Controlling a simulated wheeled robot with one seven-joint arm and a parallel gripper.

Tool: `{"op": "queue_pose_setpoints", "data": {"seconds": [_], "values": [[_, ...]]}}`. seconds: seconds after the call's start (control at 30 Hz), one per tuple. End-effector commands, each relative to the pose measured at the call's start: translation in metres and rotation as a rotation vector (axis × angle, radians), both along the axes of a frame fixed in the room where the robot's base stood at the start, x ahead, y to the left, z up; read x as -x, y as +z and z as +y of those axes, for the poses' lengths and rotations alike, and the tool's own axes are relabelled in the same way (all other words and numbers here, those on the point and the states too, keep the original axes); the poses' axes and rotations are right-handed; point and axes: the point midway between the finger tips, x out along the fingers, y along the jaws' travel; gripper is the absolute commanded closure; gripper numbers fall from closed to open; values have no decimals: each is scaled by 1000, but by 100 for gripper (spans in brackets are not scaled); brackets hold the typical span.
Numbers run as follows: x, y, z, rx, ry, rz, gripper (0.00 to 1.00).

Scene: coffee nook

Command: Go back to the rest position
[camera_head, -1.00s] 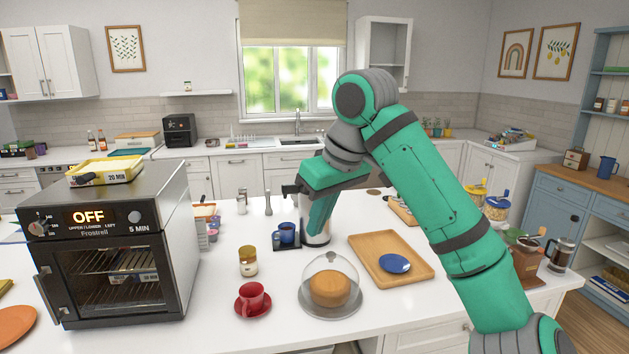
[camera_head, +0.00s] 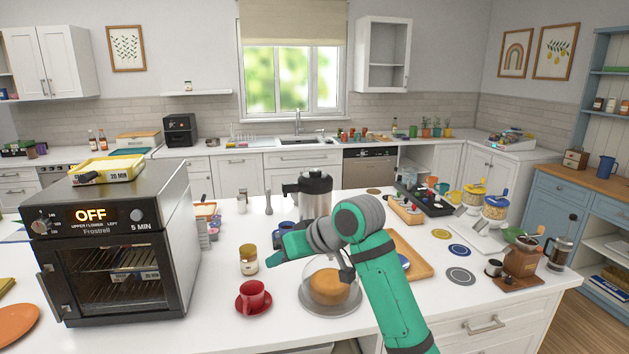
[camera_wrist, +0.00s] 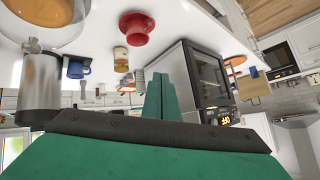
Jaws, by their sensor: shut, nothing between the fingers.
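My gripper (camera_head: 268,258) is shut and empty. In the head view it hangs above the counter, between the jar and the glass-domed cake, pointing left. In the wrist view my shut green fingers (camera_wrist: 161,100) point toward the black oven, with nothing between them. My arm folds in front of the wooden tray and hides part of it.
The cake under a glass dome (camera_head: 331,286), a red cup (camera_head: 253,297) and a jar (camera_head: 248,260) stand close below my gripper. A steel coffee pot (camera_head: 315,194) stands behind it. The black oven (camera_head: 113,277) is at left. A wooden tray (camera_head: 412,258) lies right.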

Motion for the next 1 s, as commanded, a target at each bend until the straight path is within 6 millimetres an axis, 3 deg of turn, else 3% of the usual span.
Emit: {"op": "queue_pose_setpoints", "data": {"seconds": [0.2, 0.5, 0.77, 1.0], "values": [[-8, -53, 35, -183, -51, -40, 100], [-5, -122, 62, -391, -177, -88, 100], [15, -185, 68, -518, -324, -124, 100], [48, -244, 62, -584, -477, -156, 100]]}}
